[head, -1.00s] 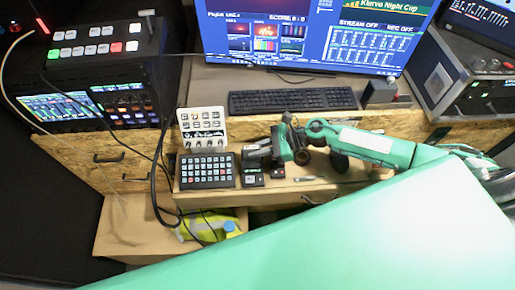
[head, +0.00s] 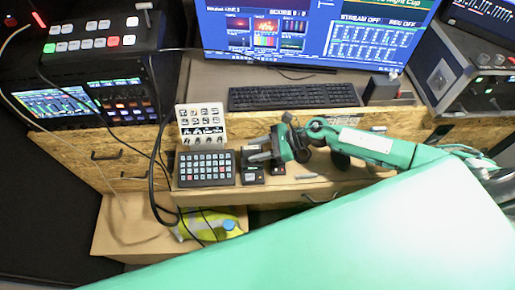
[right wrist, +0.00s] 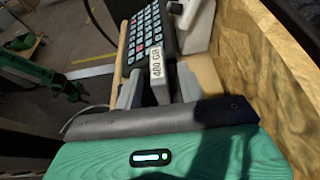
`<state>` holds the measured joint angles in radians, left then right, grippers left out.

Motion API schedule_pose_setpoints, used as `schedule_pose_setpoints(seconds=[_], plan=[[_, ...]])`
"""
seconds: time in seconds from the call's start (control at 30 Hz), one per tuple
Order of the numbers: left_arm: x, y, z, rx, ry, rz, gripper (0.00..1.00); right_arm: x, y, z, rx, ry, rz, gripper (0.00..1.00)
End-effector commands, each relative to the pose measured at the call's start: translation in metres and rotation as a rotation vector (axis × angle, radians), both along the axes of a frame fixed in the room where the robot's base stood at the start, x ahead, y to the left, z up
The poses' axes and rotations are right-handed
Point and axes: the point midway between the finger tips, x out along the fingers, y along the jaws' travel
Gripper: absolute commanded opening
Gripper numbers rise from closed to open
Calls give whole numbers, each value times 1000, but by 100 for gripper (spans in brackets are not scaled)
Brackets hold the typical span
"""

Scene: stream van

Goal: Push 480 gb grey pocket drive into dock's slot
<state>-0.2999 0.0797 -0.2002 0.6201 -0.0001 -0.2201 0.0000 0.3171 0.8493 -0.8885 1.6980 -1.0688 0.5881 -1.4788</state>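The grey pocket drive (right wrist: 157,72), with a white 480 GB label, shows in the right wrist view between the fingertips. My right gripper (head: 261,149) is over the desk's low front shelf; in the right wrist view its fingers (right wrist: 159,88) stand apart on both sides of the drive, with a gap visible on the right. A small black box with a pale label, apparently the dock (head: 252,175), sits just below the gripper in the head view. The slot and the drive's lower end are hidden.
A black key pad (head: 207,169) is left of the dock, with a white button panel (head: 202,124) behind it. A keyboard (head: 293,96) lies further back. A small pale stick (head: 306,177) lies right of the gripper.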

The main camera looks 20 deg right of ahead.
Motion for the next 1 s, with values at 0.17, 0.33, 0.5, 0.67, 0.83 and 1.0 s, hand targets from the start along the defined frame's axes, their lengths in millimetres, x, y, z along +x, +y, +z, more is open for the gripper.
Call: schedule_pose_setpoints(seconds=[0.17, 0.33, 0.5, 0.67, 0.83, 1.0], plan=[[0, 0, -1, 0, 0, 0, 40, 0, -1, 0, -1, 0, 0, 40], [0, 0, -8, 0, 0, 0, 40, -4, -13, 2, -2, 1, 0, 40], [0, 0, -21, 0, 0, 0, 40, -12, -40, 11, -4, 1, -2, 40], [0, 0, -33, 0, 0, 0, 40, -20, -68, 23, -4, 1, -1, 40], [0, 0, -44, 0, 0, 0, 40, -28, -95, 36, -4, 2, -1, 40], [0, 0, -50, 0, 0, 0, 40, -33, -114, 46, -2, 3, -1, 40]])
